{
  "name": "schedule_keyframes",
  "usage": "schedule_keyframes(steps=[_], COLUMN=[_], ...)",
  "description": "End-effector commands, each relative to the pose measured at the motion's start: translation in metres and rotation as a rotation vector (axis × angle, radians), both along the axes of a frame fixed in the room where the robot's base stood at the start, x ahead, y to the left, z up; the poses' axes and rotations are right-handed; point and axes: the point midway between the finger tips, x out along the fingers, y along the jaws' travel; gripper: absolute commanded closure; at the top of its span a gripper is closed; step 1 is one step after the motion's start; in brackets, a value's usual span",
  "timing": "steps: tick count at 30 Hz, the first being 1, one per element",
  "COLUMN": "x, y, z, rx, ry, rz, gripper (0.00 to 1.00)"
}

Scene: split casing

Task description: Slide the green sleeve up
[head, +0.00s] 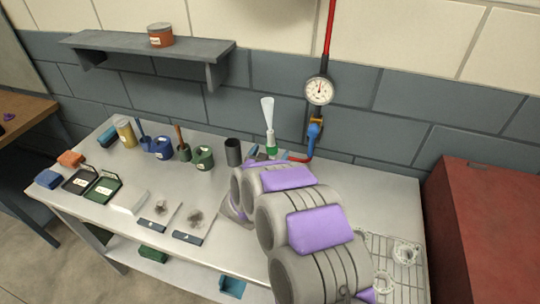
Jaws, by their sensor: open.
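A tall white flared piece (268,112) stands upright near the back of the bench, left of the wall gauge. The foot of this assembly is partly hidden behind my grey and purple arm, which reaches in from the lower right. My gripper cannot be made out; the arm's own links hide its end. I cannot tell whether anything touches the sleeve.
A pressure gauge (319,90) with a blue valve (314,131) hangs on the wall. A dark cup (233,152), green mug (203,158) and blue can (162,147) stand left. A wire rack (408,272) and red cabinet (495,225) are right. The bench's front left has trays.

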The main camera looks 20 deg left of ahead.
Motion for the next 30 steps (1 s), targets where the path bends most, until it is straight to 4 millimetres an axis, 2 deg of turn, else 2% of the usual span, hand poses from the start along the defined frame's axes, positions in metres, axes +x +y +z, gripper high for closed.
schedule_keyframes(steps=[24,30], x=[-0.059,-0.065], y=[0.0,0.0], z=[0.0,0.0], rx=[0.0,-0.001], ry=[0.001,0.0], rz=[0.001,0.001], gripper=[0.0,0.0])
